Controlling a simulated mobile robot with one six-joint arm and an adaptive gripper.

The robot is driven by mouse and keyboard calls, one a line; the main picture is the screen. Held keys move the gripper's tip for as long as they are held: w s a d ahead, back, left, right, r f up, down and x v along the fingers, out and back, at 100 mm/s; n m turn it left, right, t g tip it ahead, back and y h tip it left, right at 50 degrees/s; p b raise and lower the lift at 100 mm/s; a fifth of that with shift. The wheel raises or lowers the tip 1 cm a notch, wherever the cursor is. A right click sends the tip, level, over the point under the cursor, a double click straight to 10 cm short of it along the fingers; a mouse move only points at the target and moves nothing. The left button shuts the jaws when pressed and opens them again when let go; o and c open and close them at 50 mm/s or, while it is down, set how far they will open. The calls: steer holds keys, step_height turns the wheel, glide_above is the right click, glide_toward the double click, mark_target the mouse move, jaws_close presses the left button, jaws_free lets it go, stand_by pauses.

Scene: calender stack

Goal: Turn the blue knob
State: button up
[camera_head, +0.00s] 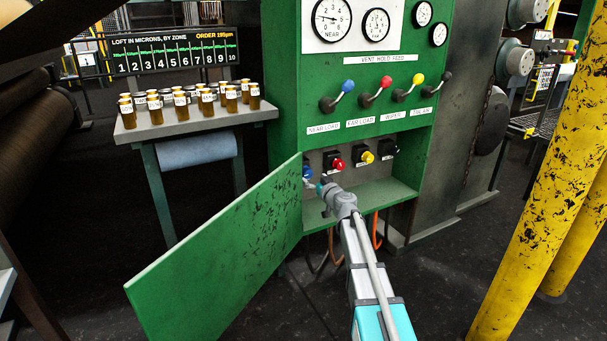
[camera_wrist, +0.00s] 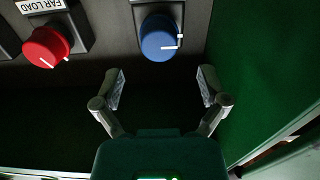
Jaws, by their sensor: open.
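The blue knob (camera_wrist: 159,40) sits on a square dark base on the panel inside the open cabinet, with white marks on its face. In the wrist view it lies just beyond my open fingertips (camera_wrist: 160,88), between them from side to side, and the fingers do not appear to touch it. My gripper is empty.
A red knob (camera_wrist: 45,47) is beside it; yellow (camera_head: 367,158) and black (camera_head: 391,147) knobs continue the row. Coloured levers (camera_head: 378,90) stick out above. The open green door (camera_head: 225,250) stands left of my arm. A shelf with jars (camera_head: 190,122) is at left.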

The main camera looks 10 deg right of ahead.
mark_target(308, 174)
steer(key=shift+x, duration=2.85)
